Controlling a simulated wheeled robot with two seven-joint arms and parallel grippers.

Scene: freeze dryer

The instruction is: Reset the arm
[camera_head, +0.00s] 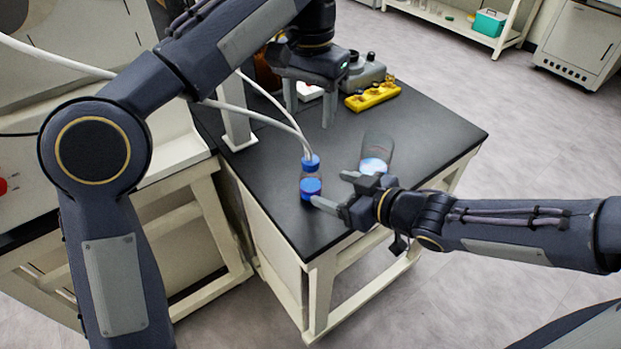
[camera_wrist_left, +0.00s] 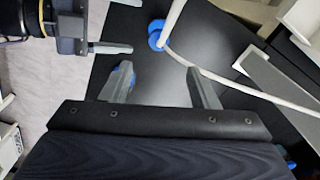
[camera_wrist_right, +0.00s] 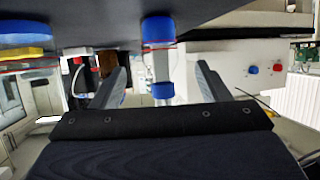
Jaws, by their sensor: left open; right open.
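A clear bottle (camera_head: 311,186) with a blue cap and blue liquid stands upright on the black table, with tubes at its cap. My right gripper (camera_head: 332,189) is open and empty, its fingertips close to the bottle's right side; contact cannot be told. In the right wrist view, which looks inverted, the bottle (camera_wrist_right: 158,62) shows between the open fingers. My left gripper (camera_head: 310,103) is open and empty, higher and behind the bottle, fingers pointing down. In the left wrist view the blue cap (camera_wrist_left: 156,36) lies beyond its fingers.
A beaker (camera_head: 376,150) with pale blue contents stands right of the bottle, beside my right gripper. A yellow rack (camera_head: 372,95) and a grey device (camera_head: 364,72) stand at the back. White tubes (camera_head: 268,119) run close below my left arm. The table's right part is clear.

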